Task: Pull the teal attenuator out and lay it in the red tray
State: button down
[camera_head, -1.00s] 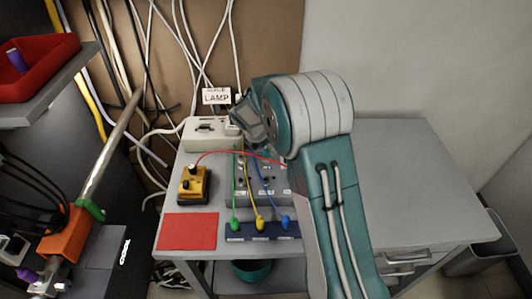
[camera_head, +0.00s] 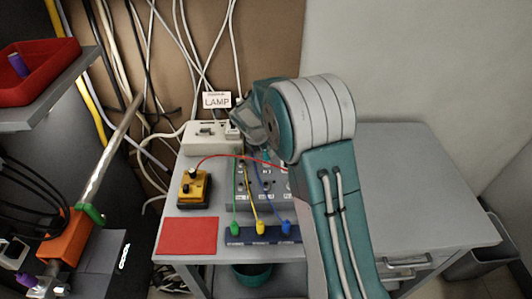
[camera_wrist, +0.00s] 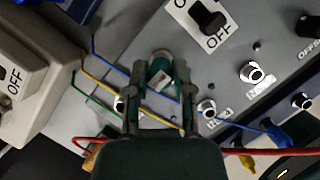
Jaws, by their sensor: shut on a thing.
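In the wrist view my gripper (camera_wrist: 160,95) is shut on the teal attenuator (camera_wrist: 155,68), a small dark green-teal piece with a pale metal part between the fingers. It is over the grey panel (camera_wrist: 225,78); I cannot tell whether it is still seated in a socket.
Blue, yellow and green leads cross the panel close to my fingers. A yellow box (camera_head: 194,188) with a red lead, a red mat (camera_head: 188,236) and a white switch box (camera_head: 205,141) are on the table (camera_head: 420,190). The table's right side is clear.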

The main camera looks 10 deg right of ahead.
jog(key=s+a+r, duration=0.7)
jog(key=s+r, duration=0.5)
jog(key=shift+s, duration=0.15)
dwell(0.4)
